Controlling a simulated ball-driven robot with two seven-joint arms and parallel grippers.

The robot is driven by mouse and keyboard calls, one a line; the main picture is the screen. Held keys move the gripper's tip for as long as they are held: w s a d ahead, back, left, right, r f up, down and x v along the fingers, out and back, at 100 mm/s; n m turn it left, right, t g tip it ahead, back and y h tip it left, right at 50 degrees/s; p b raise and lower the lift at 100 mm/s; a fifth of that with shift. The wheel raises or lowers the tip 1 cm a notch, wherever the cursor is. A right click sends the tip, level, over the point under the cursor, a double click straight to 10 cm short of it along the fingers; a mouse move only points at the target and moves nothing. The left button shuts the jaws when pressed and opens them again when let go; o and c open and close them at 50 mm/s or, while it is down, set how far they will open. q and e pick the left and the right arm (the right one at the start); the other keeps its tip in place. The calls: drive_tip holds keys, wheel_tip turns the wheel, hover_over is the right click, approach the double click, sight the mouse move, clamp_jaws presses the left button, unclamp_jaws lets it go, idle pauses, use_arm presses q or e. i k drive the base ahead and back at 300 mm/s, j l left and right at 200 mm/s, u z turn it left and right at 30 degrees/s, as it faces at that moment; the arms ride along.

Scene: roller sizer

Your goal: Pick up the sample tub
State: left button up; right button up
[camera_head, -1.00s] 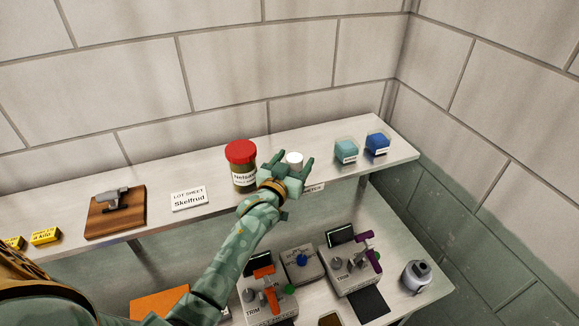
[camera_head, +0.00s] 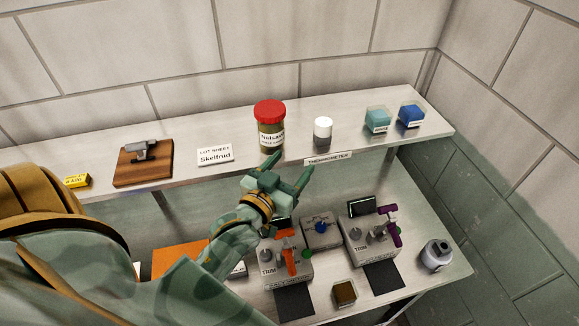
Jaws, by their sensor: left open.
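A small tub with a white lid and dark grey lower part (camera_head: 323,131) stands upright on the upper shelf, right of a red-lidded jar (camera_head: 270,126). A small clear tub with brown contents (camera_head: 344,293) sits on the lower bench. No readable label tells which is the sample tub. My left gripper (camera_head: 287,167) is open and empty, its fingers pointing up in front of the upper shelf's edge, below and left of the white-lidded tub and apart from it. My right gripper is not in view.
The upper shelf (camera_head: 375,150) also holds a teal cube (camera_head: 377,120), a blue cube (camera_head: 411,115), a lot sheet card (camera_head: 215,155) and a wooden board (camera_head: 143,163) with a grey tool.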

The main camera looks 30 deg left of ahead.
sight(345, 292)
drive_tip(key=k+l, duration=0.1)
drive_tip(key=k, duration=0.9)
